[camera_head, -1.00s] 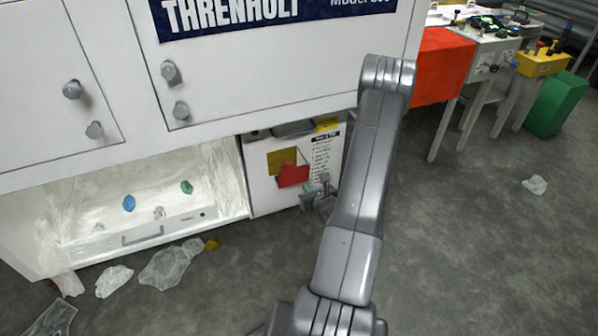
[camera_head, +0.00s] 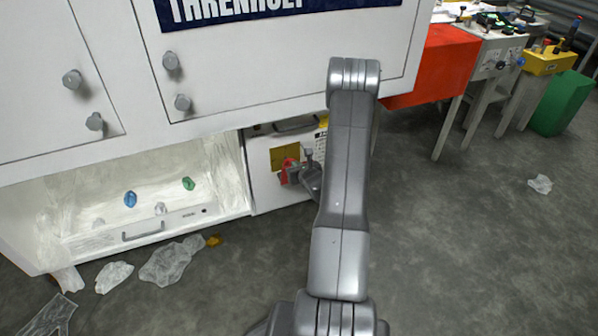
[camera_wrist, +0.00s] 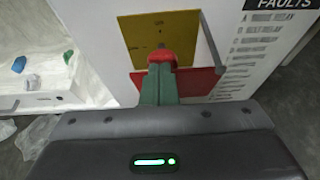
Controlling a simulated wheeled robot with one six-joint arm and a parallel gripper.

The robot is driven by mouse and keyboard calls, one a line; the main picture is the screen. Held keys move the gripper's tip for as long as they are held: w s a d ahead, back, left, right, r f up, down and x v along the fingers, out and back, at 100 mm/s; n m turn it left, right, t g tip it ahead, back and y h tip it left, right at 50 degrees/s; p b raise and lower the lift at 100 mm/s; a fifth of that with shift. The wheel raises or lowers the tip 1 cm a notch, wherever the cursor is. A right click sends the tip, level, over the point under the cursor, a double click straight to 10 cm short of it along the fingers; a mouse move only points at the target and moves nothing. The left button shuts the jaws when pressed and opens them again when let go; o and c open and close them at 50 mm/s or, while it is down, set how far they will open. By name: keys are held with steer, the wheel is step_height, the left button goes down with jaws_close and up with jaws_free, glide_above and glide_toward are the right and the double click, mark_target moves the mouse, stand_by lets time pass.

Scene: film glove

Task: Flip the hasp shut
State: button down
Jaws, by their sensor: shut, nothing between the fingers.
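A red flap (camera_head: 290,168), which looks like the hasp, is on the white panel low at the cabinet's right end. It overlaps a yellow plate (camera_head: 284,154). In the wrist view the red flap (camera_wrist: 195,82) lies below the yellow plate (camera_wrist: 158,35), with my gripper partly covering it. My gripper (camera_wrist: 160,68) is shut and empty, its green fingers in front of the flap. A red knob-like piece shows at the fingertips; I cannot tell whether they touch it. In the head view my gripper (camera_head: 296,171) is close to the flap and hides part of it.
A grey rod (camera_wrist: 213,42) stands out right of the yellow plate. A printed list (camera_wrist: 265,48) is farther right. Left of the panel is an open plastic-lined bay (camera_head: 150,195). Crumpled plastic (camera_head: 172,262) lies on the floor. The floor at right is mostly clear.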

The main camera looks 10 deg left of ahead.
steer(key=shift+r, duration=0.1)
steer(key=w+a+g+p, duration=0.1)
steer(key=p, duration=0.1)
steer(key=w+r+g+h+p, duration=0.1)
steer(key=p, duration=0.1)
steer(key=shift+w+a, duration=0.3)
steer(key=shift+a, duration=0.05)
stand_by(0.4)
steer(key=shift+d, duration=0.1)
